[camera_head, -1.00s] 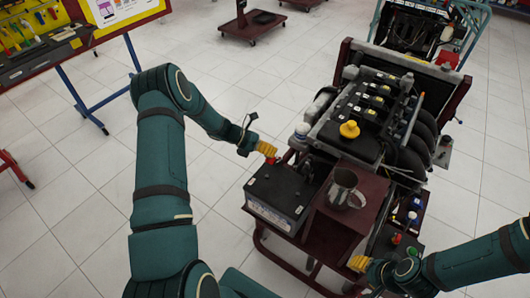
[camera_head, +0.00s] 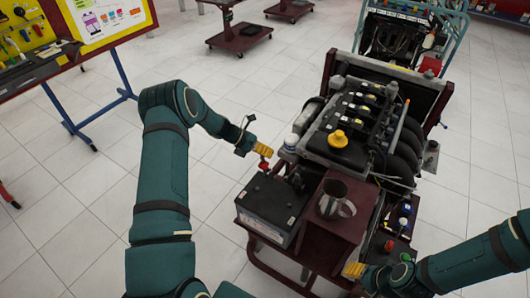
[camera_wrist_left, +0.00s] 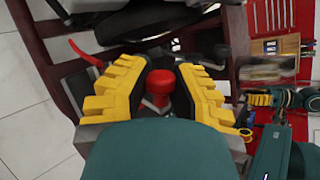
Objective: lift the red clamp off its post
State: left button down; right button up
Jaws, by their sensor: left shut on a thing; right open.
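The red clamp (camera_head: 264,166) is at the back edge of the dark battery (camera_head: 273,207) in the head view. My left gripper (camera_head: 262,152) is directly above and around it, with its yellow fingers shut on it. In the left wrist view the clamp's round red top (camera_wrist_left: 160,82) sits between the two yellow fingers (camera_wrist_left: 160,90). The post is hidden, and I cannot tell whether the clamp is clear of it. My right gripper (camera_head: 354,270) is open and empty beside the cart's lower right part.
A metal mug (camera_head: 335,200) stands on the dark red cart shelf right of the battery. The engine (camera_head: 355,120) with a yellow cap (camera_head: 338,138) is behind it. A white-topped bottle (camera_head: 290,143) stands close to the right of my left gripper.

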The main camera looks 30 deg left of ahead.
pick_arm(q)
jog(key=shift+w+d+r, duration=0.1)
jog(key=shift+w+r, duration=0.4)
jog(key=shift+r, duration=0.05)
jog(key=c, duration=1)
grip_release()
jog(key=shift+c, duration=0.2)
jog(key=shift+o, duration=1.4)
jog(key=shift+w+d+f, duration=0.1)
jog(key=shift+w, duration=0.05)
jog(key=shift+f, duration=0.2)
jog(key=shift+s+a, duration=0.2)
jog(key=shift+s, duration=0.05)
jog(key=v, duration=1.1)
jog(key=shift+a+r, duration=0.2)
jog(key=shift+r, duration=0.15)
